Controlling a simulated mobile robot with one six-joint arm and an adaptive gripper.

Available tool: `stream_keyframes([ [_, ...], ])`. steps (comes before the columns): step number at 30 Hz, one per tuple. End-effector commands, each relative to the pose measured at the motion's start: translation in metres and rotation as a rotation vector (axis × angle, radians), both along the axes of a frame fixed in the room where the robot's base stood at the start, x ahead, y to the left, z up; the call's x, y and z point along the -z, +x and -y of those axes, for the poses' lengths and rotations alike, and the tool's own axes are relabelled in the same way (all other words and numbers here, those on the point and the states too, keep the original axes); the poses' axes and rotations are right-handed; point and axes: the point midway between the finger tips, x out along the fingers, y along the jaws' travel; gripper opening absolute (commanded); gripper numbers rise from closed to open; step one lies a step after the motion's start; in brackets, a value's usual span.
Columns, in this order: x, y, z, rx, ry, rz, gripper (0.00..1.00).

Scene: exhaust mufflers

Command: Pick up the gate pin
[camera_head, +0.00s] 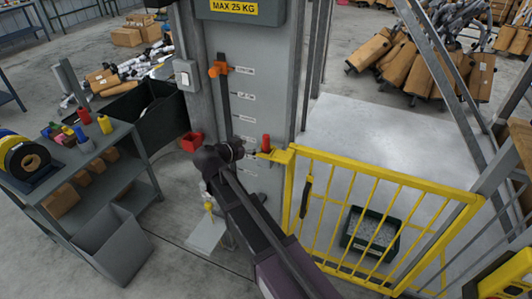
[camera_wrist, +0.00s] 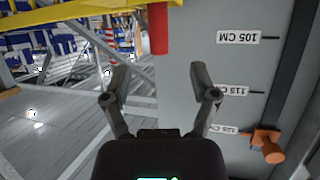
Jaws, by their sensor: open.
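The gate pin (camera_head: 266,142) is a red cylinder standing in the yellow bracket at the top of the yellow gate's (camera_head: 385,195) post. In the wrist view the red pin (camera_wrist: 158,28) shows at the top centre, beyond the fingertips. My gripper (camera_head: 246,149) is just left of the pin in the head view. In the wrist view my gripper (camera_wrist: 160,78) has its two fingers spread wide, with nothing between them. The pin lines up with the gap between the fingers and looks apart from them.
A grey column (camera_head: 262,90) with height labels stands behind the gripper. An orange knob (camera_head: 219,69) on its rail also shows in the wrist view (camera_wrist: 268,147). A dark crate (camera_head: 369,231) lies behind the gate bars. A grey cart (camera_head: 85,170) stands left.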

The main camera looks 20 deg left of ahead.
Motion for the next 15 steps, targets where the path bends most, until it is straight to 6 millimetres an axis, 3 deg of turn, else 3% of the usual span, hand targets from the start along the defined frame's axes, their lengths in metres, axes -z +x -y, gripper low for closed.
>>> stream_keyframes([
  [6, 0.013, 0.026, 0.008, 0.001, 0.001, -0.001, 0.76],
  [15, 0.015, 0.034, 0.012, -0.001, 0.0, 0.0, 0.76],
])
